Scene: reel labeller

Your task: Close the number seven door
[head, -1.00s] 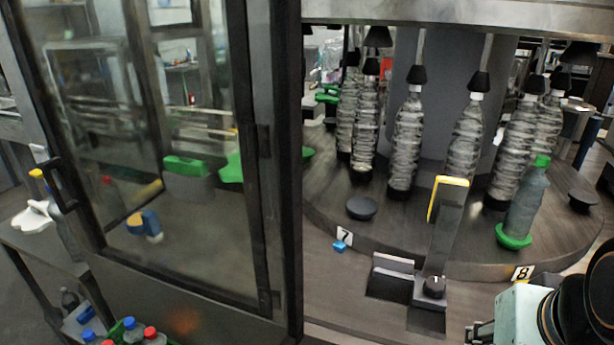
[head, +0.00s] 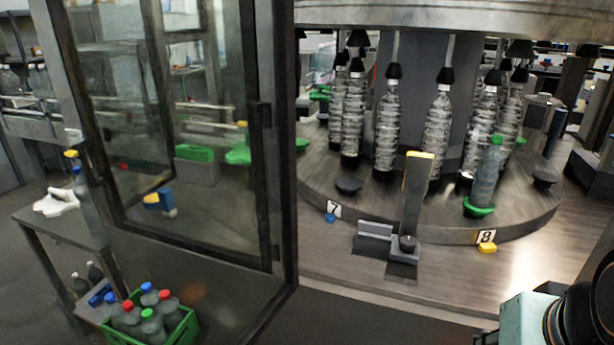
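The door (head: 262,150) is a large glass panel in a dark frame on the left, standing open. Its dark frame edge runs upright just left of the number 7 plate (head: 334,209). The opening to its right is uncovered and shows the round bottle table (head: 400,205) behind. A dark handle (head: 84,165) shows on the far left frame of the door. Part of my arm is at the lower right corner, well apart from the door. My gripper's fingertips cannot be made out in this view.
A green crate of capped bottles (head: 188,328) stands at the lower left, near the door's bottom. A side table (head: 40,215) with a white item is at far left. A yellow-topped post (head: 413,195) rises near the number 8 plate (head: 486,237).

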